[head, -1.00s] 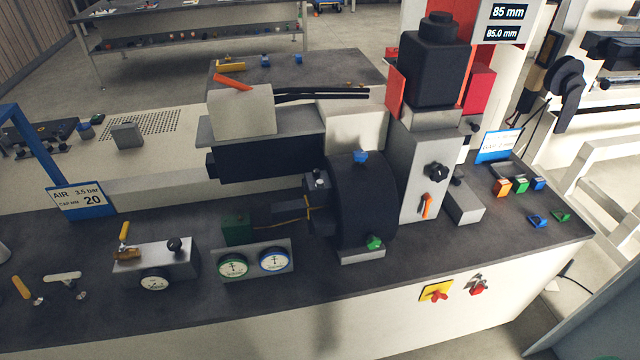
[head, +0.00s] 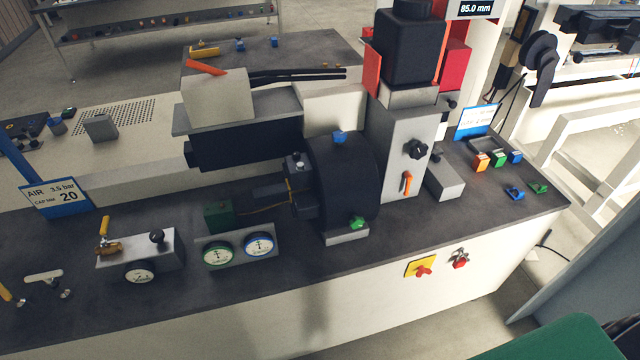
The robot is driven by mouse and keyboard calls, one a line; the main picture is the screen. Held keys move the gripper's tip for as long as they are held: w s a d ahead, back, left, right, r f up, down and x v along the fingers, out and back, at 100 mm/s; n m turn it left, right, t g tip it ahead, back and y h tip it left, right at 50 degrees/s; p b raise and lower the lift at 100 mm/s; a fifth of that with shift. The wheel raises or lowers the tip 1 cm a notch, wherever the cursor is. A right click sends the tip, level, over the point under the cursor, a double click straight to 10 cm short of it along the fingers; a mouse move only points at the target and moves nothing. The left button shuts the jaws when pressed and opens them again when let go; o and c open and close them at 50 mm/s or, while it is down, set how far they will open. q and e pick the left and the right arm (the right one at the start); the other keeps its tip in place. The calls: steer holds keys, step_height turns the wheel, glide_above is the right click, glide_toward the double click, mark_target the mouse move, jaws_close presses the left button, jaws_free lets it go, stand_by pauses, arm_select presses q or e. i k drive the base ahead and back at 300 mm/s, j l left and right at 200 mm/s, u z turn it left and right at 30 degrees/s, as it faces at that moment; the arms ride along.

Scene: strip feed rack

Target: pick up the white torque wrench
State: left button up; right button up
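No thing in the head view is clearly a white torque wrench. A small white-handled piece (head: 43,276) stands at the left end of the dark bench top (head: 180,310). I cannot tell whether it is a wrench or a fixed lever. Neither of my grippers shows in this view.
A gauge panel (head: 238,250) and a valve block (head: 138,252) stand near the bench's front edge. A large dark wheel unit (head: 345,185) stands mid-bench. A yellow-backed red switch (head: 421,267) is on the white front. A green surface (head: 560,340) enters at lower right, beside grey floor.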

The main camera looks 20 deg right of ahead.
mark_target(66, 294)
steer(key=u, duration=1.35)
